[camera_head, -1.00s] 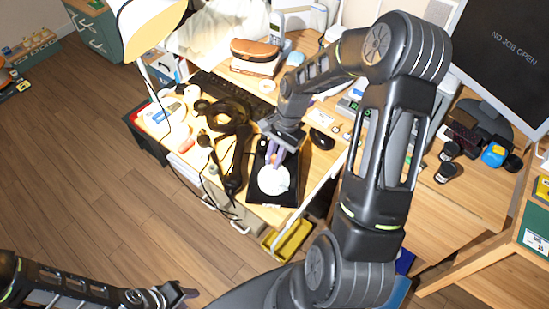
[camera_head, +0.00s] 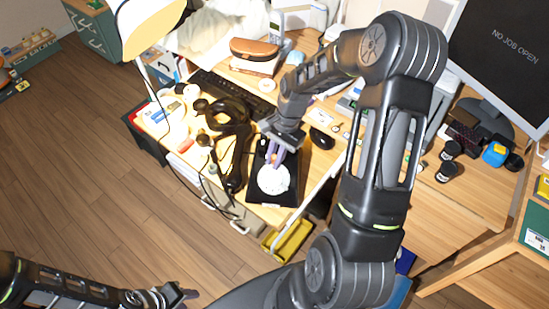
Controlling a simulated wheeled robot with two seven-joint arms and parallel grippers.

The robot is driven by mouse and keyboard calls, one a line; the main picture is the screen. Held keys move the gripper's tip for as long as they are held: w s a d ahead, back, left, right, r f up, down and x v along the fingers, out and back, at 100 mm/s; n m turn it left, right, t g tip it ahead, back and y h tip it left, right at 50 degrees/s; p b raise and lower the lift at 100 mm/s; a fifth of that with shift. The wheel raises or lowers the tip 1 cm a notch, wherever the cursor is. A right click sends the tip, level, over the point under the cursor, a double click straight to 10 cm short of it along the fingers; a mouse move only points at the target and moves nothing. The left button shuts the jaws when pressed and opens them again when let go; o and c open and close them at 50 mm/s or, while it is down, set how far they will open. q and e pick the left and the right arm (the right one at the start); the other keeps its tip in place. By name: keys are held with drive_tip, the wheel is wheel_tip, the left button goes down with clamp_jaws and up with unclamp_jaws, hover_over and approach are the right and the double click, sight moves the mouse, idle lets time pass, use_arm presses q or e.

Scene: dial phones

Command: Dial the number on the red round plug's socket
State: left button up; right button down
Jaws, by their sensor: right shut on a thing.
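A black phone (camera_head: 262,196) with a round white dial (camera_head: 273,183) lies at the front edge of the desk. My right gripper (camera_head: 275,158) reaches down from above, its fingers shut at the far edge of the dial. The fingers and wrist hide part of the phone's far end. A small red thing (camera_head: 201,142) lies left of the black items; I cannot tell whether it is the red plug. I cannot make out a socket or its number. My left gripper (camera_head: 188,294) is low at the left, above the floor and away from the desk; its opening is unclear.
Black phone parts and cables (camera_head: 232,150) lie left of the phone. A lamp (camera_head: 150,25) stands at the left; a monitor (camera_head: 505,55) is at the right.

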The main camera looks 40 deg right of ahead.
idle(0.4)
drive_tip(key=shift+s+d, duration=0.35)
drive_tip(key=shift+s, duration=0.1)
drive_tip(key=shift+s+f, duration=0.1)
drive_tip(key=shift+s+d+f, duration=0.1)
drive_tip(key=shift+s+d, duration=0.15)
drive_tip(key=shift+s, duration=0.3)
drive_tip(key=shift+s+f, duration=0.2)
drive_tip(key=shift+s, duration=0.35)
idle(0.4)
